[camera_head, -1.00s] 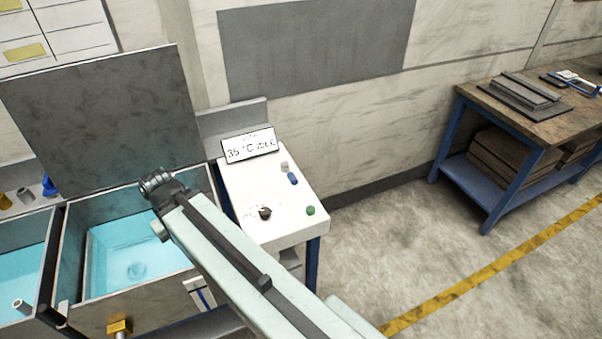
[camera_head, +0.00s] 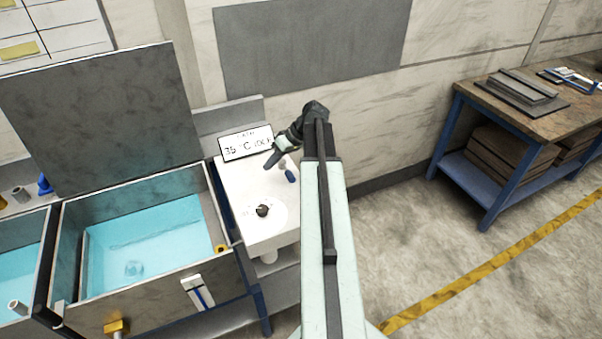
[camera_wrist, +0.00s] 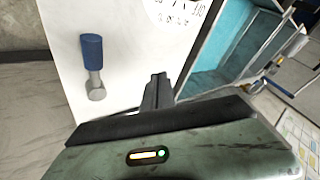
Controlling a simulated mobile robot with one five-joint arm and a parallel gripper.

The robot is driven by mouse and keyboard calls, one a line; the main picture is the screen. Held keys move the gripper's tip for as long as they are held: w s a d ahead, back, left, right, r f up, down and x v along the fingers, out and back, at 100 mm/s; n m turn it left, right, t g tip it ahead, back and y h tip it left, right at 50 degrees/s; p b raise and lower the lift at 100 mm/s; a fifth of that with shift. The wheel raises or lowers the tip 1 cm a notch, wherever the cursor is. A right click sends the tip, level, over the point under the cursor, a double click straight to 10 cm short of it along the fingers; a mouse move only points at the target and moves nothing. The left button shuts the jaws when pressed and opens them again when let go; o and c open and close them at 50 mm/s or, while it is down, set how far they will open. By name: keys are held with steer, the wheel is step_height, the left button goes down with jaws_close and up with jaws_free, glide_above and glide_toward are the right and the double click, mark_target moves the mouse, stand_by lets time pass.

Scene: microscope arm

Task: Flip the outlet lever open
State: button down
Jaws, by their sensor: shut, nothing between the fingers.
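A small lever with a blue grip (camera_head: 290,176) and a grey metal end stands on the white control panel (camera_head: 236,190). In the wrist view its blue grip (camera_wrist: 92,50) and grey end (camera_wrist: 96,90) lie left of my gripper. No label marks it as the outlet lever. My gripper (camera_head: 270,164) is over the panel, just left of the lever in the head view. In the wrist view its fingers (camera_wrist: 157,88) are together and empty, with a gap between them and the lever. My arm hides the panel's right edge.
A black dial (camera_head: 263,211) is on the panel, and a temperature sign (camera_head: 246,144) stands behind it. An open-lidded water bath (camera_head: 150,235) is at left, with a brass fitting (camera_head: 117,327) at its front. A workbench (camera_head: 530,110) stands far right.

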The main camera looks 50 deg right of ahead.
mark_target(287, 172)
steer(key=s+d+m+t+h, duration=0.1)
steer(key=s+d+m, duration=0.2)
steer(key=s+d, duration=1)
steer(key=d, duration=0.3)
steer(key=shift+r+m+t+h, duration=0.2)
steer(key=shift+m+t+h, duration=0.1)
steer(key=shift+t+h, duration=0.1)
steer(key=w+a+f+b, duration=0.6)
steer(key=w+f+b, duration=0.1)
steer(key=shift+a, duration=0.3)
steer(key=shift+w+a, duration=0.15)
